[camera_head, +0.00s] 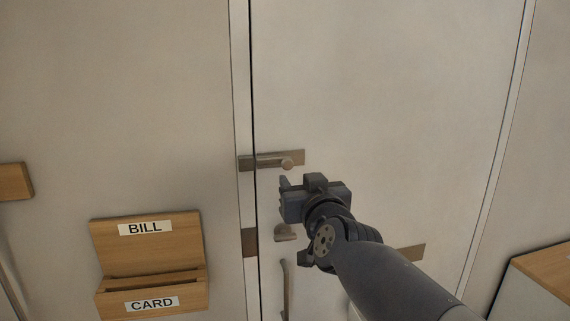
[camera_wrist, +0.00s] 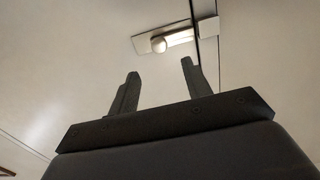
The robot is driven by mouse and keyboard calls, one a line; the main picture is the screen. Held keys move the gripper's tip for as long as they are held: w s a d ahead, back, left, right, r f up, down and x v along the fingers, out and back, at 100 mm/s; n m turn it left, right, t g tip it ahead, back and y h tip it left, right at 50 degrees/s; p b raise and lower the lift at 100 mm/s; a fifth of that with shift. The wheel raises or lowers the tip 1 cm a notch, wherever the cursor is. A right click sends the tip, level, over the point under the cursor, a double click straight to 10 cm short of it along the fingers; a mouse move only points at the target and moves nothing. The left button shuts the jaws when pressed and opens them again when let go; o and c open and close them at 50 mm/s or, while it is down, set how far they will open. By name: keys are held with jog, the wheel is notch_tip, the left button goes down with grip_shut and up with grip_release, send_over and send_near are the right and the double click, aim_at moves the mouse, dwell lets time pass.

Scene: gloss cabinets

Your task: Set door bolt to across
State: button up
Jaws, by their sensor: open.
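The door bolt (camera_head: 270,160) is a metal plate high on the pale door, with a round knob (camera_head: 287,163) near its right end, away from the frame. A small keeper (camera_head: 245,163) sits on the frame to its left, across the door gap. In the wrist view the bolt (camera_wrist: 178,38), its knob (camera_wrist: 158,45) and the keeper (camera_wrist: 209,29) show beyond the fingers; I cannot tell whether the rod reaches the keeper. My gripper (camera_head: 284,189) is open and empty, just below the knob and apart from it; its spread fingers show in the wrist view (camera_wrist: 160,67).
A wooden holder labelled BILL and CARD (camera_head: 150,255) hangs on the left wall. A wood-topped cabinet (camera_head: 545,265) stands at right. The upper door is bare.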

aim_at(288, 165)
jog(key=x, duration=0.9)
jog(key=shift+w+f, duration=0.15)
jog(key=shift+w, duration=0.15)
jog(key=shift+c, duration=0.5)
grip_shut()
